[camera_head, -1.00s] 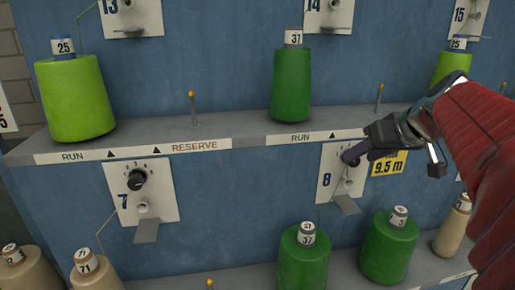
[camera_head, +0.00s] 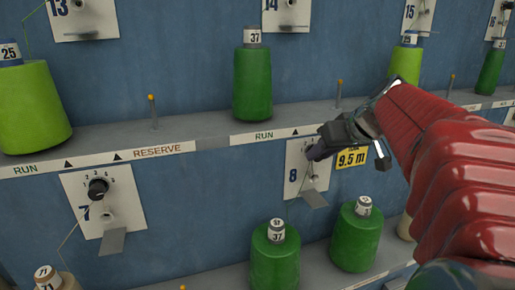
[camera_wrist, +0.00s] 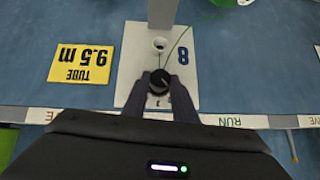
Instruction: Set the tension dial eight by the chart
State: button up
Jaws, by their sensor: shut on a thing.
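The panel marked 8 (camera_head: 296,172) is a white plate on the blue wall, upside down in the wrist view (camera_wrist: 130,95). Its tension dial (camera_wrist: 159,79) is a small black knob with digits beside it. My gripper (camera_head: 316,153) reaches it from the right and hides most of the dial in the head view. In the wrist view the two dark fingers (camera_wrist: 160,90) stand one on each side of the knob, shut on it. The dial's exact setting cannot be read. No chart can be made out.
A yellow "TUBE 9.5 m" tag (camera_head: 352,158) is just right of the panel. The shelf edge (camera_head: 215,143) runs above it. Green cones (camera_head: 275,258) stand below, near a metal tab (camera_head: 315,199). Dial seven (camera_head: 98,187) is to the left.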

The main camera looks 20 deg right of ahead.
jog(key=shift+c, duration=1.3)
jog(key=shift+d, duration=0.2)
jog(key=shift+d+f+m+t+y, duration=0.1)
jog(key=shift+d+m+t+y, duration=0.1)
jog(key=shift+m+y, duration=0.55)
jog(key=shift+d+f+m+t+y, duration=0.15)
jog(key=shift+m+y, duration=0.25)
jog(key=shift+y, duration=0.7)
jog(key=shift+d+f+m+t+y, duration=0.1)
jog(key=shift+m+t+y, duration=0.15)
jog(key=shift+m+y, duration=0.5)
jog(key=shift+y, duration=0.4)
